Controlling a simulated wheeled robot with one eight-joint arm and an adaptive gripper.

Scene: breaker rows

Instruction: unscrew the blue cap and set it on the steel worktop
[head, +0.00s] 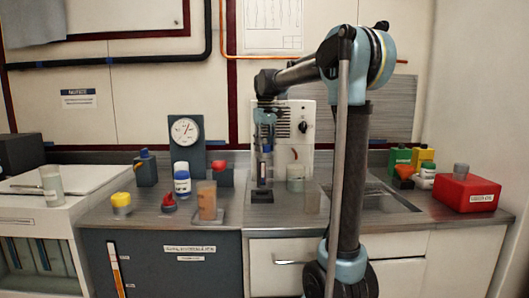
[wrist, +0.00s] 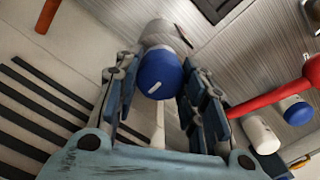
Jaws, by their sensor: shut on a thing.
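The blue cap (wrist: 160,75) with a short white mark sits between the fingertips of my gripper (wrist: 155,85) in the wrist view. The fingers are shut on it, one on each side. A pale cylinder (wrist: 165,34) shows directly behind the cap; I cannot tell whether the cap is joined to it. In the head view my gripper (head: 265,150) points down over a small dark square base (head: 262,196) on the steel worktop (head: 285,218).
A white bottle with a blue top (head: 182,180) and an amber block (head: 207,200) stand to the left. A pale jar (head: 296,177) stands close right of my gripper. A red box (head: 466,192) is far right. A white panel with a knob (head: 303,127) is behind.

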